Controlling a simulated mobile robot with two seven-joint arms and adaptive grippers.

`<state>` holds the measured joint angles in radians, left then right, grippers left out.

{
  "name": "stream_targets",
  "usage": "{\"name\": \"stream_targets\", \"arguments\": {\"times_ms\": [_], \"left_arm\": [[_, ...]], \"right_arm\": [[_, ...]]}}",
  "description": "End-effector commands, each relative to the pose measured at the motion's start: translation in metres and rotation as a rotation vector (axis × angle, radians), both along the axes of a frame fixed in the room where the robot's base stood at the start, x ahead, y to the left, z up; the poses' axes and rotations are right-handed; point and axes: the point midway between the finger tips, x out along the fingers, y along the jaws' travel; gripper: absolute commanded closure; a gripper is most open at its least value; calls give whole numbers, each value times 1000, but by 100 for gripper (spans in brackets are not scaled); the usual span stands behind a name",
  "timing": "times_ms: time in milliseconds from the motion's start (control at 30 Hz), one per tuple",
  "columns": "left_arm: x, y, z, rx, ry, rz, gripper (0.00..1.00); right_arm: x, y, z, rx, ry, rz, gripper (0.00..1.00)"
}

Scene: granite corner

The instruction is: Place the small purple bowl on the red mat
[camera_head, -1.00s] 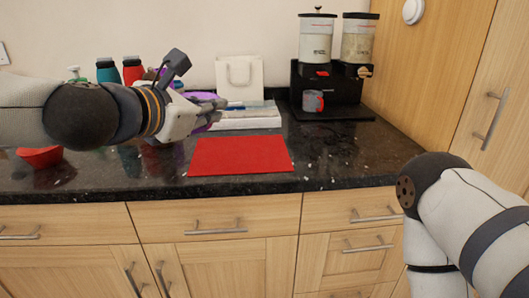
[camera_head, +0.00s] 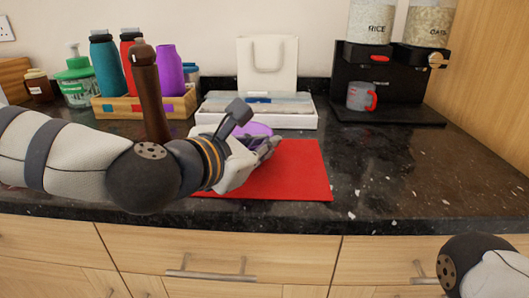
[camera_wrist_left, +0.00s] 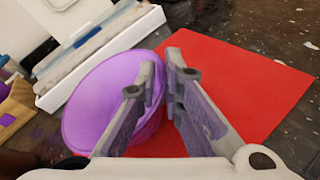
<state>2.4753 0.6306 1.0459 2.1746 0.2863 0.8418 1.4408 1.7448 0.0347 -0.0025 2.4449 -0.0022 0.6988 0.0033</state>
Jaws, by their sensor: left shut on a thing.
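The small purple bowl (camera_head: 252,130) is held by my left gripper (camera_head: 266,146) over the back part of the red mat (camera_head: 302,178). In the left wrist view, the fingers (camera_wrist_left: 163,78) are closed on the near rim of the bowl (camera_wrist_left: 98,95), one finger inside and one outside. The bowl looks tilted there, with the mat (camera_wrist_left: 245,82) behind and to its right. I cannot tell whether the bowl's underside touches the mat. My gripper and forearm hide the mat's left part. My right gripper is out of view; only part of the right arm shows.
Behind the mat is a white tray (camera_head: 215,112) with a white bag (camera_head: 267,65) above it. A wooden bottle rack (camera_head: 180,104) stands left, with a tall brown object (camera_head: 147,95) before it. A dispenser (camera_head: 385,100) with a mug stands right. The right counter (camera_head: 420,180) is mostly clear.

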Motion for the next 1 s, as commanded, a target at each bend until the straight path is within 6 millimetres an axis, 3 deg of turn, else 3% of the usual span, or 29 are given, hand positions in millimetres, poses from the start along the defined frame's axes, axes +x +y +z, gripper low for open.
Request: {"name": "stream_targets", "arguments": {"times_ms": [33, 200, 333, 400, 467, 800, 1000], "left_arm": [[1, -1, -14, -1, 8, -2, 100], [0, -1, -4, -2, -2, -2, 100], [0, -1, -8, -1, -1, -2, 100], [0, -1, -8, -1, -1, -2, 81], [0, -1, -7, -1, -1, -2, 72], [0, -1, -1, -1, -5, -2, 72], [-30, 16, 9, -3, -5, -1, 72]], "right_arm": [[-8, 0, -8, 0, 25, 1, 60], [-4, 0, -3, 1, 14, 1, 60], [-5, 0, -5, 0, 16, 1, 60], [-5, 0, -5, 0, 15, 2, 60], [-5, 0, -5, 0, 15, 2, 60], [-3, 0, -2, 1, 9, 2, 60], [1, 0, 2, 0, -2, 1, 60]]}}
